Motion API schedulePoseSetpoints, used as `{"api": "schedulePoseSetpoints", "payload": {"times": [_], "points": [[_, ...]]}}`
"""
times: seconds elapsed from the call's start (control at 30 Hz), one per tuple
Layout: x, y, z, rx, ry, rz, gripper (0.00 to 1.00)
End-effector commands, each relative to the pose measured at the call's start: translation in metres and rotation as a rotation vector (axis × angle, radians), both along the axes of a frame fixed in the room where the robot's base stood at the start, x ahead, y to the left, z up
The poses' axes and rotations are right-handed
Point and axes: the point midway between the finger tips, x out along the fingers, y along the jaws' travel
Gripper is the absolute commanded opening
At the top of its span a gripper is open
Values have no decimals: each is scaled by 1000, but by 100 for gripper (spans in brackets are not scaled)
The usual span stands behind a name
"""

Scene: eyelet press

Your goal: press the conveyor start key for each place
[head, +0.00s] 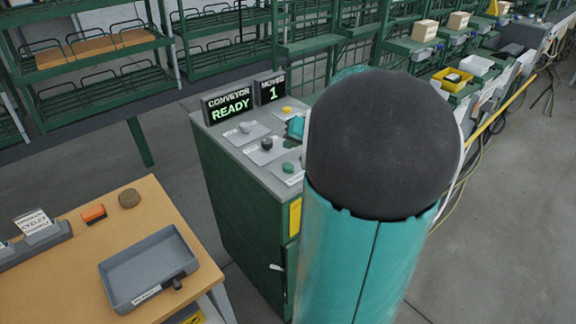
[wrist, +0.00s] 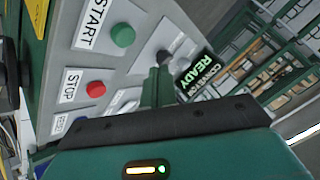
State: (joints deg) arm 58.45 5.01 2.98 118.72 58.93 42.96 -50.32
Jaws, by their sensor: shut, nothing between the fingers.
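The control cabinet (head: 235,205) is green with a grey sloped top. In the wrist view its panel (wrist: 135,15) carries a green START key (wrist: 122,35) and a red STOP key (wrist: 96,88). The green key (head: 288,168) also shows in the head view, beside my arm. My gripper (wrist: 160,72) is shut and empty, its fingertips over the panel, beside the START key and in front of a dark knob on a pale plate. I cannot tell whether they touch anything. The conveyor display (head: 229,106) reads READY. The moves display (head: 271,90) reads 1.
A black knob (head: 267,144), a grey knob (head: 244,128) and a yellow key (head: 286,109) are also on the panel. My arm hides the panel's right side. A wooden table (head: 60,275) with a grey tray (head: 148,270) stands at left. Green racks (head: 215,55) stand behind.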

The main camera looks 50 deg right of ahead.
Motion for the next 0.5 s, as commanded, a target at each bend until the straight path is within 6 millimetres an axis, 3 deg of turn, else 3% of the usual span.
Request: {"api": "schedulePoseSetpoints", "payload": {"times": [0.2, 0.5], "points": [[0, 1, -29, 3, 2, 0, 0], [0, 1, -45, 0, 1, 0, 0]]}}
